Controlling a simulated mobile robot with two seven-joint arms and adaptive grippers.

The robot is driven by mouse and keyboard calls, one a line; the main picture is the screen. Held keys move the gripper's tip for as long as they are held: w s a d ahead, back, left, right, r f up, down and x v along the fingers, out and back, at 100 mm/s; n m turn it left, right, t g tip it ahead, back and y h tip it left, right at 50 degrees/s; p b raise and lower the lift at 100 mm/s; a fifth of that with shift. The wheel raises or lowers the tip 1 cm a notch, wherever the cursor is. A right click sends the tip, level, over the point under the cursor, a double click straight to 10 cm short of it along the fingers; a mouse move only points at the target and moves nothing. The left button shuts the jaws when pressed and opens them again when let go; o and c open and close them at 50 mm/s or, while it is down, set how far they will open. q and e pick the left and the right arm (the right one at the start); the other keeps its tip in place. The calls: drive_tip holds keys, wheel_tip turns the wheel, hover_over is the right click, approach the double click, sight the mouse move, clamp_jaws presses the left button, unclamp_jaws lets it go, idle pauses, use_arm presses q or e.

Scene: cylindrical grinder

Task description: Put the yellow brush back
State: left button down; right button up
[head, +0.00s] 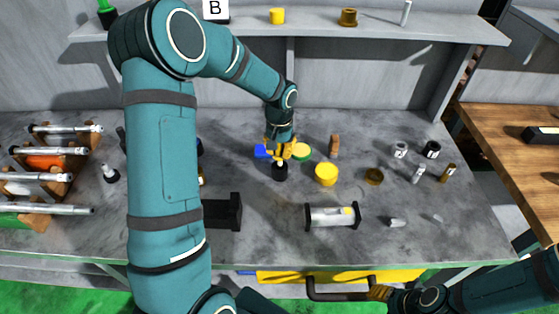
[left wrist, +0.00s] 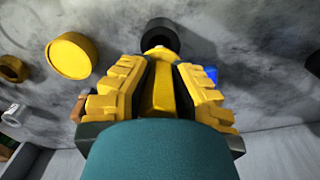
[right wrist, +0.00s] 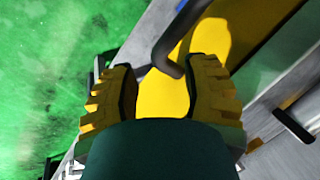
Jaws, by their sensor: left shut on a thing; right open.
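My left gripper (head: 280,152) is over the middle of the grey workbench, pointing down. In the left wrist view its yellow fingers (left wrist: 160,85) are shut on a yellow piece, which I take to be the yellow brush (left wrist: 161,98). A black round part (left wrist: 158,35) shows just beyond the fingertips. In the head view this black part (head: 280,171) is right under the gripper, at the bench surface. I cannot tell whether it belongs to the brush or is a separate holder. My right gripper (right wrist: 160,75) is open and empty, low in front of the bench.
A metal cylinder (head: 333,216) lies in front. A dark handle (right wrist: 172,50) is close to the right gripper.

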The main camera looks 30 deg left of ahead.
sight(280, 165)
use_arm(q)
drive_tip(key=shift+f+b, duration=0.3)
drive_tip(key=shift+f, duration=1.5)
drive_tip(key=shift+f+b, duration=0.4)
drive_tip(key=shift+f, duration=0.1)
drive_tip(key=c, duration=1)
unclamp_jaws()
drive_tip(key=shift+r, duration=0.25)
wheel_tip(280, 165, up, 13)
drive_tip(key=p, duration=0.3)
drive_tip(key=shift+f, duration=0.2)
